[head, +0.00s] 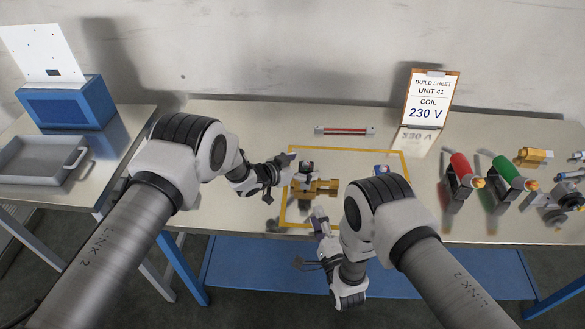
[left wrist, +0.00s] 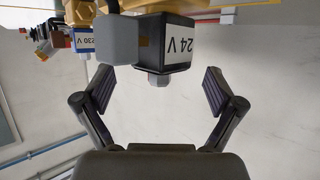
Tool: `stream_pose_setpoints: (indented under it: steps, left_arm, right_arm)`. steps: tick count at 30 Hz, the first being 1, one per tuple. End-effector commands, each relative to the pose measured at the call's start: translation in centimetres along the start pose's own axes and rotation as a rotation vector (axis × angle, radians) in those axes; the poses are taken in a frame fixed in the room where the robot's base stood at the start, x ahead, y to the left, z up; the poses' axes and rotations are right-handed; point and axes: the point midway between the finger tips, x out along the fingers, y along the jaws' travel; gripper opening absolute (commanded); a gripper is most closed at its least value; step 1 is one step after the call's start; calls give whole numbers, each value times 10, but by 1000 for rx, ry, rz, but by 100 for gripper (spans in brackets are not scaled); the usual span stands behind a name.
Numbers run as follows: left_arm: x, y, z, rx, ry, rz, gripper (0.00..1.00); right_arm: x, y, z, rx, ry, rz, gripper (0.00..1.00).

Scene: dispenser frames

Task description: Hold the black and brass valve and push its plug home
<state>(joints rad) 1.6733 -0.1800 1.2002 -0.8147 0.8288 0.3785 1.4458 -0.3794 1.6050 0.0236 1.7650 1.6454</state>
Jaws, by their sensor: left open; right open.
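The valve has a brass body (head: 320,187) and a black coil (head: 307,167), and sits within the yellow outline on the bench. In the left wrist view the black coil (left wrist: 152,40) bears a white 24 V label, and a grey plug-like block (left wrist: 119,40) stands against its side. I cannot tell how far in the plug is. My left gripper (head: 281,178) is open just left of the valve; its fingers in the wrist view (left wrist: 158,92) lie to either side of the coil, not touching it. My right gripper (head: 309,240) is open and empty, below the valve near the bench's front edge.
A blue coil (head: 382,170) lies at the right of the yellow outline (head: 408,165). Red (head: 460,165) and green (head: 507,170) cylinders and brass parts (head: 533,156) stand farther right. A build sheet (head: 431,98) reads COIL 230 V. A grey tray (head: 40,160) is at left.

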Motion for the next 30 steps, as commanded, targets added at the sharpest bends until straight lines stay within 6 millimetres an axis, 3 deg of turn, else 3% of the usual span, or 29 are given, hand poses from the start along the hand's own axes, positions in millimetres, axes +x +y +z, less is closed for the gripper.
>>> stream_pose_setpoints:
  steps: [9,15,17,30]
  left_arm:
    - [7,0,0,-2,-1,-2,94]
    - [7,0,0,-2,-1,-2,23]
    - [7,0,0,-2,-1,-2,3]
    - [7,0,0,-3,-2,-1,3]
  right_arm:
    - [0,0,0,0,0,0,42]
    - [0,0,0,0,0,0,42]
    - [0,0,0,0,0,0,42]
    - [0,0,0,0,0,0,42]
